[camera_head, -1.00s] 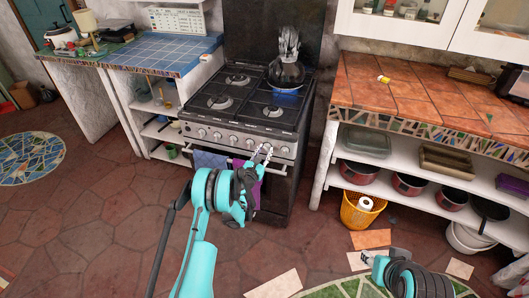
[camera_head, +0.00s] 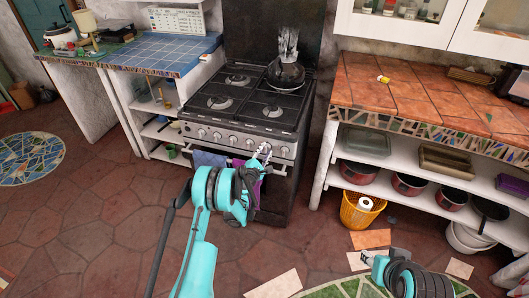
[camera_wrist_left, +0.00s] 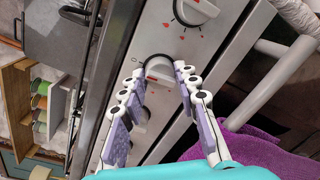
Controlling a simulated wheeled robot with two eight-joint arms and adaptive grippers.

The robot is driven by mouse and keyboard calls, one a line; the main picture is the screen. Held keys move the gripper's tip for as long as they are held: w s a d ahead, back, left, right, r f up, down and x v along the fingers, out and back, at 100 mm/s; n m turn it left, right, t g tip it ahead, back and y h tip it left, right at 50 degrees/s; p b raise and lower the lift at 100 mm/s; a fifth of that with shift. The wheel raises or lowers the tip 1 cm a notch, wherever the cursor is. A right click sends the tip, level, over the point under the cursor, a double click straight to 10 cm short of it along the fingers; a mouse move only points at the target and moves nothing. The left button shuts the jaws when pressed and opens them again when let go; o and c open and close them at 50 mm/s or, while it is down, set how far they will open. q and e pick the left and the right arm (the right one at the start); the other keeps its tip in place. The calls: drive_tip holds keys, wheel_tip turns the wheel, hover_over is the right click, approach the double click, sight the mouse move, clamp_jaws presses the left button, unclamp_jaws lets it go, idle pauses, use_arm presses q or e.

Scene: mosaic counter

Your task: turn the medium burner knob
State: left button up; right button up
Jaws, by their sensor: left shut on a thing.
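The stove (camera_head: 246,112) has a row of several white knobs along its front panel. My left gripper (camera_head: 264,151) is at the right part of this row. In the left wrist view its two fingers (camera_wrist_left: 157,84) are shut on a white burner knob (camera_wrist_left: 159,68), one finger on each side. No label shows which burner it serves. Another knob (camera_wrist_left: 196,10) with red marks is beside it, free of the fingers. My right gripper (camera_head: 369,257) is low at the lower right, away from the stove; its finger opening is too small to tell.
A dark pot (camera_head: 287,73) stands on the back right burner. Purple cloth (camera_wrist_left: 232,150) and an oven handle bar (camera_wrist_left: 275,83) are close to my left gripper. A tiled counter (camera_head: 415,95) with shelves stands to the right.

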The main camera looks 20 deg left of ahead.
use_arm(q)
drive_tip(key=shift+w+r+m, duration=0.1)
drive_tip(key=shift+m, duration=0.4)
drive_tip(key=o, duration=1.2)
drive_tip(key=shift+c, duration=0.2)
wheel_tip(320, 180, up, 10)
drive_tip(key=shift+f, duration=0.1)
